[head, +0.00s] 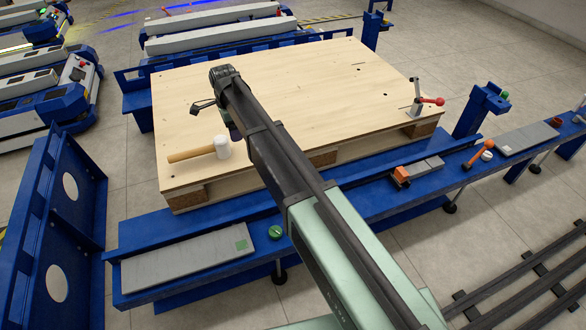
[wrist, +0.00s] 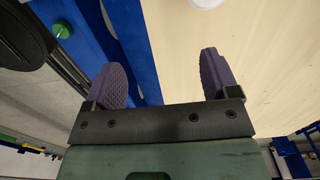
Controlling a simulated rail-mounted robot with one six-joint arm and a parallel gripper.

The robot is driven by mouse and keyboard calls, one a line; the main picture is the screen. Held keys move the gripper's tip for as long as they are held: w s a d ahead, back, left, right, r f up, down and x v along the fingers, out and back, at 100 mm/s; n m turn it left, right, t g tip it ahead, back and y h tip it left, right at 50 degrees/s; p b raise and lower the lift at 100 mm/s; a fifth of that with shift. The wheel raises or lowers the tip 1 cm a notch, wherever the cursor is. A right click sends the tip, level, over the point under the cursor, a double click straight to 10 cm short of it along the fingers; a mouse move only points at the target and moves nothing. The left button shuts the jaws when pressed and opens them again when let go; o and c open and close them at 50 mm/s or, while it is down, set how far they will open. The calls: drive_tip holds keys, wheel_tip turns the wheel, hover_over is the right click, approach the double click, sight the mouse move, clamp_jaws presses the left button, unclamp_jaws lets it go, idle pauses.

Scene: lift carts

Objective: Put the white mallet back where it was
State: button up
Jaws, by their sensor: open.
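The white mallet lies on its side on the light wooden board, near its front left edge. Its white head (head: 222,147) is at the right and its tan wooden handle (head: 190,154) points left. My gripper (wrist: 162,78) is open, with two purple ribbed pads apart and nothing between them. In the head view my arm crosses the board, and the gripper is partly hidden behind it, beyond the mallet. A white round thing (wrist: 207,3), perhaps the mallet head, is cut off at the top of the wrist view.
The wooden board (head: 300,85) lies on a blue lift cart. A blue front ledge holds a grey plate (head: 180,258), a green knob (head: 275,232) and an orange-ended block (head: 401,175). A red-knobbed clamp (head: 418,103) stands on the board's right corner. The board's middle is clear.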

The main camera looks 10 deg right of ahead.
drive_tip(key=s+d+n, duration=0.5)
drive_tip(key=s+d, duration=0.1)
drive_tip(key=s, duration=0.4)
drive_tip(key=s+d+n, duration=0.5)
drive_tip(key=s+d, duration=0.1)
drive_tip(key=s, duration=0.3)
drive_tip(key=s+d+n, duration=0.5)
drive_tip(key=s+d, duration=0.1)
drive_tip(key=s, duration=0.4)
drive_tip(key=shift+s+n, duration=0.3)
drive_tip(key=shift+n, duration=0.1)
